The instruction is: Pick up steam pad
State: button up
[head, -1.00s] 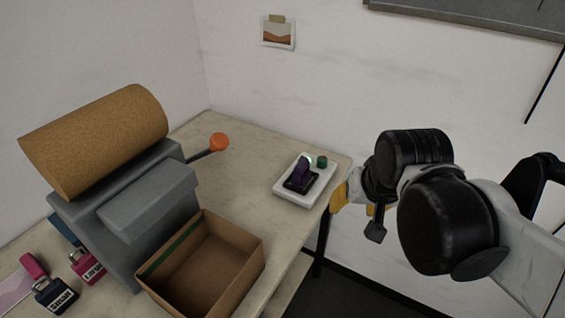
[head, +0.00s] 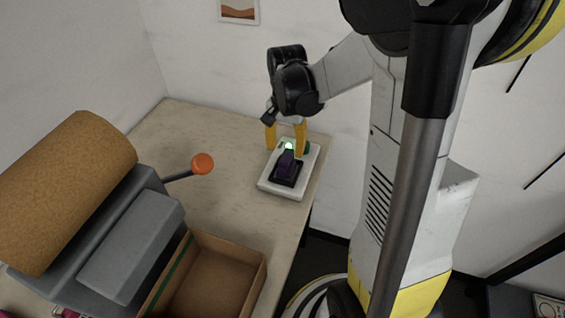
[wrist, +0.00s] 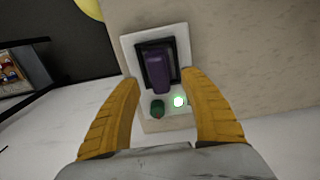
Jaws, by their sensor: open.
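A purple block (head: 286,162), which I take to be the steam pad, sits in a black square recess on a white base (head: 268,187) at the far right part of the table. In the wrist view the purple block (wrist: 158,72) lies ahead of the fingertips, between their lines. My gripper (head: 286,147) is open with its yellow fingers pointing down above the back of the base. Its fingers (wrist: 160,78) are spread and empty in the wrist view.
A grey machine (head: 130,248) with a cork-coloured roller (head: 75,185) and an orange-knobbed lever (head: 203,163) stands at the left. An open cardboard box (head: 215,282) is at the front. The table (head: 215,125) is bare behind the lever.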

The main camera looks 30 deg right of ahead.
aim_at(287, 155)
notch_tip(287, 155, down, 6)
jog(key=shift+d+r+b, duration=0.15)
jog(key=shift+r+b, duration=0.05)
jog(key=shift+b, duration=0.8)
jog(key=shift+r, duration=0.1)
grip_shut()
